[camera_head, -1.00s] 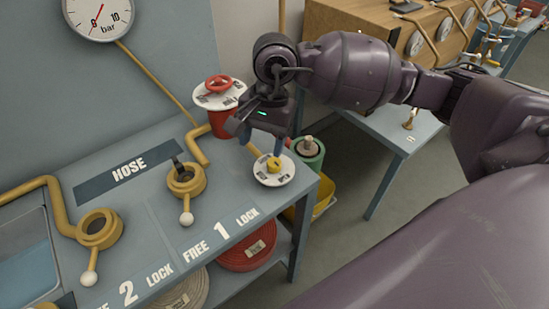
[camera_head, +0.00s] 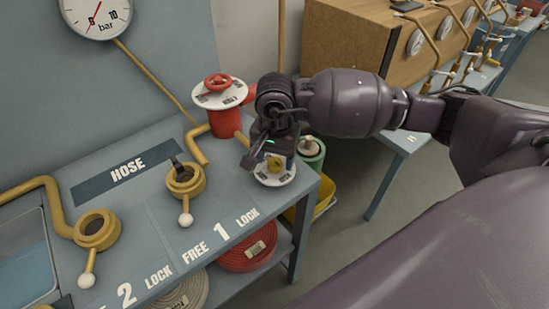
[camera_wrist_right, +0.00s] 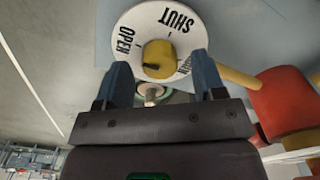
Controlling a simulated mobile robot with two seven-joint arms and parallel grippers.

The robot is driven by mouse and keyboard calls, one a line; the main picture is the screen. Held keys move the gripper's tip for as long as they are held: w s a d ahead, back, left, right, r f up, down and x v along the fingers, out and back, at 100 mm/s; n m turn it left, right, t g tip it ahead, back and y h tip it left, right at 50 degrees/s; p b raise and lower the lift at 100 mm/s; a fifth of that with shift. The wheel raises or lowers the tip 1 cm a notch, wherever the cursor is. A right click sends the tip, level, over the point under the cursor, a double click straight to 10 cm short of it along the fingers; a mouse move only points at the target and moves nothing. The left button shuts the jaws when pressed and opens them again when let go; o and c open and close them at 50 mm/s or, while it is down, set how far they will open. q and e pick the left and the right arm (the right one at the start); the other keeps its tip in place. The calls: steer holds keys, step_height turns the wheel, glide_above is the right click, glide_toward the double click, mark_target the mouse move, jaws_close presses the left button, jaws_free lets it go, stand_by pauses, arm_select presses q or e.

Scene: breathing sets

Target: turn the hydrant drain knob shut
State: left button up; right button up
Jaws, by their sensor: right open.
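The yellow drain knob (camera_head: 276,162) sits on a round white dial (camera_head: 272,181) near the bench's right corner. In the wrist view, the knob (camera_wrist_right: 165,55) stands in the middle of the dial (camera_wrist_right: 125,22), which reads SHUT at the top and OPEN at the left. A dark mark on the knob faces left, towards the OPEN side. My right gripper (camera_head: 272,152) is open just over the knob. Its two blue fingers (camera_wrist_right: 160,72) lie on either side of the knob, with gaps visible. My left gripper is out of view.
The red hydrant (camera_head: 226,121) with its red handwheel (camera_head: 217,82) stands close behind and left. Yellow hose couplings (camera_head: 185,181) with white-tipped levers are on the bench to the left. A green cylinder (camera_head: 313,155) and a yellow bin (camera_head: 326,192) stand beyond the right edge.

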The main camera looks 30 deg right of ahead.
steer(key=shift+f, duration=0.4)
steer(key=c, duration=0.9)
